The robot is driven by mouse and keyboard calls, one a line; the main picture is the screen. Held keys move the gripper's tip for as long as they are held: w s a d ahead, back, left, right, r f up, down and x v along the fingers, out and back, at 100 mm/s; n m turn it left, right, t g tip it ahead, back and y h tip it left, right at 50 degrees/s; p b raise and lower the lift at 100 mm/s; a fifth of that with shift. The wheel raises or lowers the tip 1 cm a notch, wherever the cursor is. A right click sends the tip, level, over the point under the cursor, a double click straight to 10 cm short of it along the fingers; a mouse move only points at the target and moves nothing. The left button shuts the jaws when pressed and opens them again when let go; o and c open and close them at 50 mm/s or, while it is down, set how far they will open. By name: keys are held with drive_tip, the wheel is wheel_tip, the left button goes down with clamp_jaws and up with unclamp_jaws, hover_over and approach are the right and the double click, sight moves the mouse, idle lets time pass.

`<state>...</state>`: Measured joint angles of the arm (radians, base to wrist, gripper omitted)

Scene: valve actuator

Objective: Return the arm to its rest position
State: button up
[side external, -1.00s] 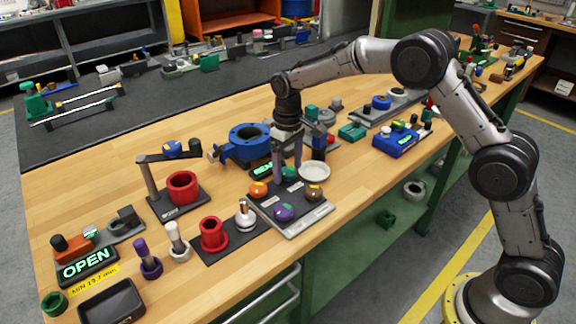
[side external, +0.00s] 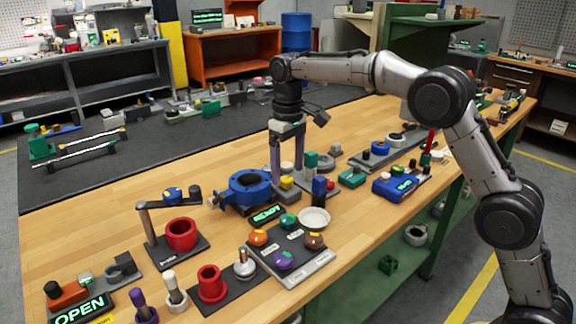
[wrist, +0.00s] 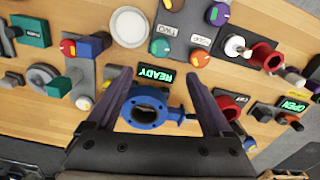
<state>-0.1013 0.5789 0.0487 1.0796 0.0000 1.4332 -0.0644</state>
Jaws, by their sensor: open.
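My gripper (side external: 287,174) hangs pointing down at the end of my arm, with two purple-grey fingers apart and nothing between them. In the side external view it is beside the blue valve body (side external: 250,188), to its right in the picture. In the wrist view the fingers of my gripper (wrist: 158,78) spread on either side of the blue valve (wrist: 145,106) and a sign reading READY (wrist: 156,75). My arm is bent and raised above the bench. No mark for a rest position shows.
The knob panel (side external: 318,268) and a white dish (side external: 314,219) lie in front of my gripper. A red cup on a stand base (side external: 181,235) is at left, and a blue box (side external: 401,185) at right. Small parts crowd the wooden bench (side external: 110,215).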

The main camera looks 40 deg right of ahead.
drive_tip(key=shift+r, duration=0.15)
drive_tip(key=s+d+r+t, duration=0.2)
drive_tip(key=s+r, duration=0.5)
drive_tip(key=s, duration=0.1)
drive_tip(key=s+d+r+t, duration=0.1)
drive_tip(key=s+d+r, duration=0.1)
drive_tip(key=s+r, duration=0.65)
drive_tip(key=s+d+f+m+t, duration=0.15)
drive_tip(key=s+f, duration=0.25)
drive_tip(key=s, duration=0.8)
drive_tip(key=s+f+t, duration=0.1)
drive_tip(key=s+f, duration=0.6)
drive_tip(key=f, duration=0.3)
drive_tip(key=shift+s, duration=0.15)
